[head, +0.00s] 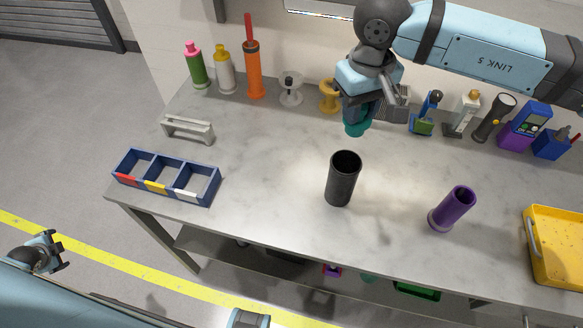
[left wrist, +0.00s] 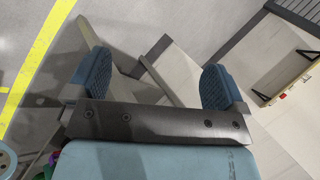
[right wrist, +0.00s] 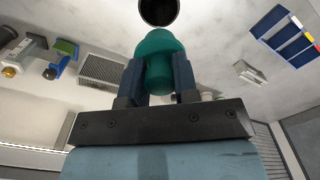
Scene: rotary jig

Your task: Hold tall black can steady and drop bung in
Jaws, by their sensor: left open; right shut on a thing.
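The tall black can (head: 342,180) stands upright and open at the top on the middle of the table; its dark mouth also shows in the right wrist view (right wrist: 158,12). My right gripper (right wrist: 158,75) is shut on a teal bung (right wrist: 160,48). In the head view the bung (head: 356,128) hangs below the right gripper (head: 362,108), above the table and behind the can, apart from it. My left gripper (head: 52,252) is open and empty, off the table at the lower left. Its two spread fingers show in the left wrist view (left wrist: 155,82).
A purple tube (head: 453,208) stands right of the can, and a yellow tray (head: 556,245) sits at the right edge. A blue divided box (head: 166,190) and a grey holder (head: 188,129) are at left. Several bottles and tools line the back. Table around the can is clear.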

